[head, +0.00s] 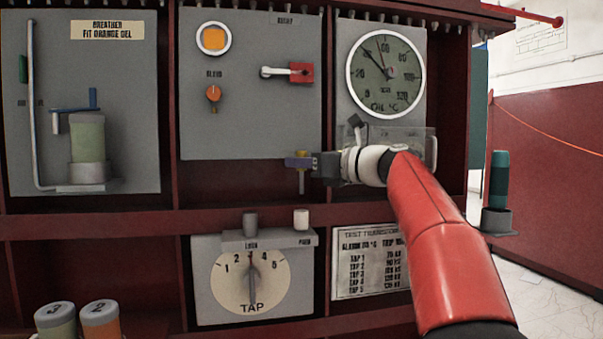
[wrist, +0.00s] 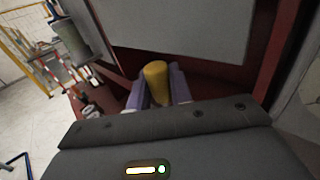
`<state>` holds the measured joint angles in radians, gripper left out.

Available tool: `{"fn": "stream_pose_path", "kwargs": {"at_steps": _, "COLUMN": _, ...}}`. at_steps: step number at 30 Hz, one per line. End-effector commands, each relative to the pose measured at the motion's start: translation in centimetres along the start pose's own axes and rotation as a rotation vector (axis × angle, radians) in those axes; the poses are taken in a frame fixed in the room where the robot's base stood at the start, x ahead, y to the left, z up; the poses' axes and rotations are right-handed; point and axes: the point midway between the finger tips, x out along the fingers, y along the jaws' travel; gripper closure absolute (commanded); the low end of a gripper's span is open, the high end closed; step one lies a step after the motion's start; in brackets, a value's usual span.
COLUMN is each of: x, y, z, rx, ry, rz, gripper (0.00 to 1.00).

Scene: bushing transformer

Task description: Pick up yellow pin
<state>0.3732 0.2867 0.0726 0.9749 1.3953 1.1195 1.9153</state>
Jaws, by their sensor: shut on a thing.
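The yellow pin (head: 301,183) points downward below the purple fingers of my gripper (head: 299,161) in the head view. In the wrist view the pin (wrist: 155,82) stands between the two purple fingers, which are shut on it. The part inside the fingers is hidden. In the head view the pin appears above the white cylinder (head: 301,219) on the tap switch's small ledge, with a gap between them.
A grey cylinder (head: 250,223) stands on the same ledge, above the tap dial (head: 250,281). A temperature gauge (head: 385,68) is above my arm. A red-handled switch (head: 298,72) and orange knob (head: 213,93) stick out from the middle panel. Numbered canisters (head: 100,317) stand lower left.

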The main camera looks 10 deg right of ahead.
Motion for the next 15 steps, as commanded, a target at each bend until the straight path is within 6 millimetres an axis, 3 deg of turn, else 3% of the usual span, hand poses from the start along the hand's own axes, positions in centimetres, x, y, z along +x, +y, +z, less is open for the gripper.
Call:
{"fn": "stream_pose_path", "kwargs": {"at_steps": 8, "x": -3.8, "y": 4.6, "z": -0.5, "rx": -0.002, "ry": 0.000, "rz": -0.002, "gripper": 1.00}}
{"fn": "stream_pose_path", "kwargs": {"at_steps": 15, "x": -8.0, "y": 9.8, "z": -0.4, "rx": -0.003, "ry": 0.001, "rz": -0.001, "gripper": 1.00}}
